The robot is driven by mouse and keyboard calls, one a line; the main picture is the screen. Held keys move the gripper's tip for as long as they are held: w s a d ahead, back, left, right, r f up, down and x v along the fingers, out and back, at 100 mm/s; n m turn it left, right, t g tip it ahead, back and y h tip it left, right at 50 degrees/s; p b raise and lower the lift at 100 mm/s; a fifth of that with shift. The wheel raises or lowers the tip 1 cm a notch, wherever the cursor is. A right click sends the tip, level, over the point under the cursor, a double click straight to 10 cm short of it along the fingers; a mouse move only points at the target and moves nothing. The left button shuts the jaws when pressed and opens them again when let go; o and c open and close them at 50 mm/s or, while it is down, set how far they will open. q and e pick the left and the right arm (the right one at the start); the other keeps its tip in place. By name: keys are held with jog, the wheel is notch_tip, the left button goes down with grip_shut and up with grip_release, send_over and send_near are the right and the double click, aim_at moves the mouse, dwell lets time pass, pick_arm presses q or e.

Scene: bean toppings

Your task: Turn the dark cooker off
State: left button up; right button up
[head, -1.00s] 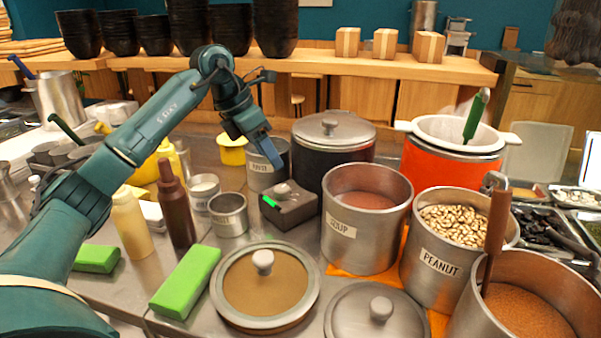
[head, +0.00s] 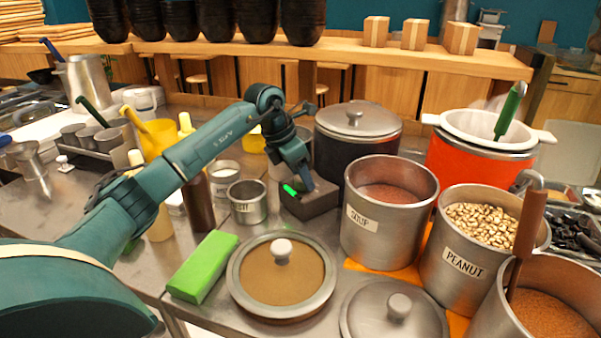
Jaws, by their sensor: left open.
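The dark cooker (head: 336,155) stands at the middle back with a steel lid (head: 354,117) on it. A small dark grey box (head: 316,204) with a lit green strip (head: 290,190) sits in front of it. My left gripper (head: 304,183) reaches in from the left and points down over the top of the box, beside the green strip. It is open, though its fingers look narrow here. It covers the knob on the box, and I cannot tell whether it touches it. My right gripper is not in view.
Steel cups (head: 247,202) and a brown bottle (head: 198,203) stand left of the box. A lidded pan (head: 283,275) is in front. The soup pot (head: 389,220) stands close on the right, with the orange cooker (head: 475,170) behind.

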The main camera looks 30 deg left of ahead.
pick_arm(q)
jog(key=shift+f, duration=0.15)
jog(key=shift+c, duration=0.3)
jog(key=c, duration=0.9)
jog(key=n+y+p, duration=0.1)
jog(key=n, duration=0.2)
jog(key=shift+d+n+t, duration=0.15)
jog(key=shift+n+t, duration=0.15)
jog(key=shift+n, duration=0.1)
jog(key=n+y+p, duration=0.1)
jog(key=n+y, duration=0.1)
jog(key=n, duration=0.2)
jog(key=shift+d+n, duration=0.15)
jog(key=shift+n, duration=0.55)
jog(key=o, duration=1)
jog(key=shift+c, duration=0.2)
